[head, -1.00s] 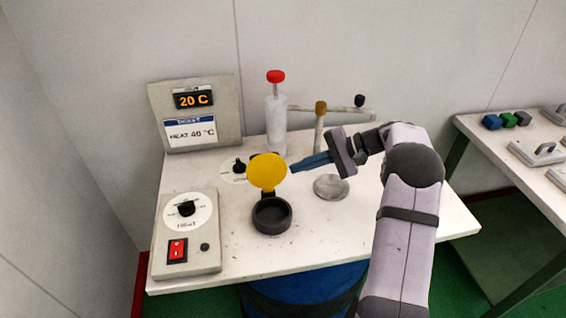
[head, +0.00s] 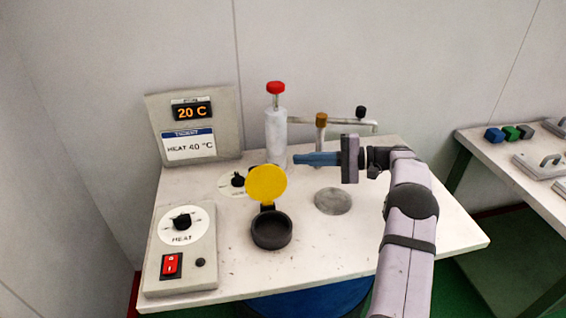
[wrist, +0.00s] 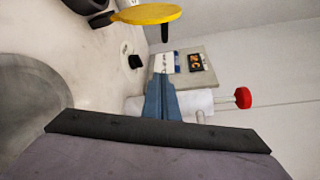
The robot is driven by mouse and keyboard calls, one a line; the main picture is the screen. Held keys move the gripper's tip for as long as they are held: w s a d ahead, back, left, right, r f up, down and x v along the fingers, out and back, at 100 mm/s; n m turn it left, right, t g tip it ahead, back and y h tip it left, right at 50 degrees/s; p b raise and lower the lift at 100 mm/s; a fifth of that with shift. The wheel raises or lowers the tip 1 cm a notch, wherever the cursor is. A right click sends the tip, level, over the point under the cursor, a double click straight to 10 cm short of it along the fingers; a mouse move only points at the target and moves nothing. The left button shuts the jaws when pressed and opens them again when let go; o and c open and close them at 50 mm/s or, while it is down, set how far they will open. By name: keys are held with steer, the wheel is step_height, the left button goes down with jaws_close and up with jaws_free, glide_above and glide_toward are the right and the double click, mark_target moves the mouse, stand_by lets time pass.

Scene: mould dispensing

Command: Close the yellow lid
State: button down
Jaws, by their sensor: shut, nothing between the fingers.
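The yellow lid (head: 266,184) stands raised, nearly upright, on its hinge at the back of the round dark cup (head: 271,230). The cup is open and sits on the white table (head: 330,262). In the wrist view the yellow lid (wrist: 148,14) is at the top, seen nearly edge-on. My gripper (head: 297,160) has blue fingers, is shut and empty, and points left. It is behind and to the right of the lid, higher up and apart from it. In the wrist view the blue fingertips (wrist: 161,82) point toward the display panel.
A white cylinder with a red top (head: 276,130) stands just behind my fingertips. A stand with a brown knob (head: 321,120) is behind my gripper. A heater box (head: 181,250) stands left of the cup. A flat grey disc (head: 333,201) lies right of the lid.

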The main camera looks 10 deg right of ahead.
mark_target(265, 182)
steer(key=s+a+p, duration=0.1)
steer(key=a+p, duration=0.2)
steer(key=a, duration=0.3)
steer(key=shift+s+a+r, duration=0.25)
steer(key=shift+a+r, duration=0.05)
steer(key=shift+s+b, duration=0.1)
steer(key=shift+b, duration=0.25)
stand_by(0.3)
